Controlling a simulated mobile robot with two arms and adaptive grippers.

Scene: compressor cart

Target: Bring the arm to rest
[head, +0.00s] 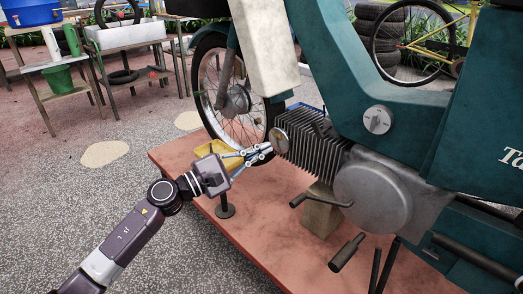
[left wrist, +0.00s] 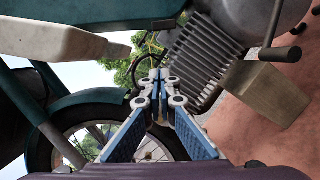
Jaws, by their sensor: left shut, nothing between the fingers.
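My left arm comes in from the lower left of the head view. Its gripper (head: 264,149) is shut and empty, with the fingertips close to a round metal disc (head: 280,141) at the front of the finned engine (head: 318,150). I cannot tell whether they touch it. In the left wrist view the two blue-padded fingers (left wrist: 158,76) meet at their tips, with the engine fins (left wrist: 203,62) just beyond to the right. My right gripper is out of view.
A teal motorbike (head: 348,65) stands on a reddish platform (head: 262,225). A block (head: 320,212) is under the engine. Open paved floor (head: 60,190) lies left of the platform.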

